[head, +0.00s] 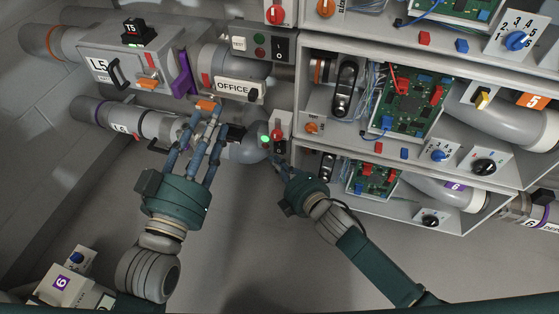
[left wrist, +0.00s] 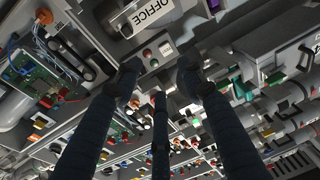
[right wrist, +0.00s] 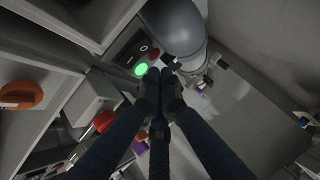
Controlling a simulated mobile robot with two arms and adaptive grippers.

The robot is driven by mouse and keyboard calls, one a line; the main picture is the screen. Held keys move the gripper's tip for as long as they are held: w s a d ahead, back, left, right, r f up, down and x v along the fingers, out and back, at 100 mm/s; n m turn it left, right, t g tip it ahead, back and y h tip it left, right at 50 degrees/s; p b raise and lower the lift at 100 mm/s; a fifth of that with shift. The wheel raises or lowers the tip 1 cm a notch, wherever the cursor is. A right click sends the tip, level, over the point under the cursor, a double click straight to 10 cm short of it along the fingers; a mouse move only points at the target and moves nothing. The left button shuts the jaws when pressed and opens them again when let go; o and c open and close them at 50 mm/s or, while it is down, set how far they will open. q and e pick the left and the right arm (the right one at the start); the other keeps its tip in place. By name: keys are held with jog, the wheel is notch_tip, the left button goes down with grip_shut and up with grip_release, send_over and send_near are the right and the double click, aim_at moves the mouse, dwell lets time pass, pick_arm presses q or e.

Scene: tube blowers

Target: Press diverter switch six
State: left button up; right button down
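A small switch box (head: 279,141) with a dark rocker and a glowing green lamp (head: 265,139) stands in the middle of the head view, beside a grey pipe elbow. In the right wrist view, the black rocker panel (right wrist: 133,50) and lit green lamp (right wrist: 141,70) are just beyond my right gripper (right wrist: 159,78). Its fingers are together and empty, with tips close to the lamp; I cannot tell whether they touch. No number is readable on this box. My left gripper (head: 207,109) is open and empty below the OFFICE label, its fingers apart in the left wrist view (left wrist: 158,75).
A similar panel (head: 259,46) with a rocker and unlit red and green lamps is above the OFFICE plate (head: 236,88). Shelves with circuit boards (head: 408,100) and knobs fill the right. Purple 6 labels mark a pipe (head: 454,187) and a lower-left box (head: 62,282). The lower middle floor is clear.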

aim_at(279, 147)
pick_arm(q)
notch_tip(279, 147, up, 6)
jog(key=s+t+h, duration=0.1)
jog(key=t, duration=0.2)
jog(key=shift+s+d+b, duration=0.2)
jog(key=shift+s+b, duration=0.05)
jog(key=shift+b, duration=0.15)
pick_arm(e)
jog(key=shift+w+d+f, duration=0.2)
jog(key=shift+w+f, duration=0.05)
jog(key=shift+w, duration=0.35)
jog(key=shift+w+d+f, duration=0.2)
jog(key=shift+w+f, duration=0.05)
jog(key=shift+w, duration=0.35)
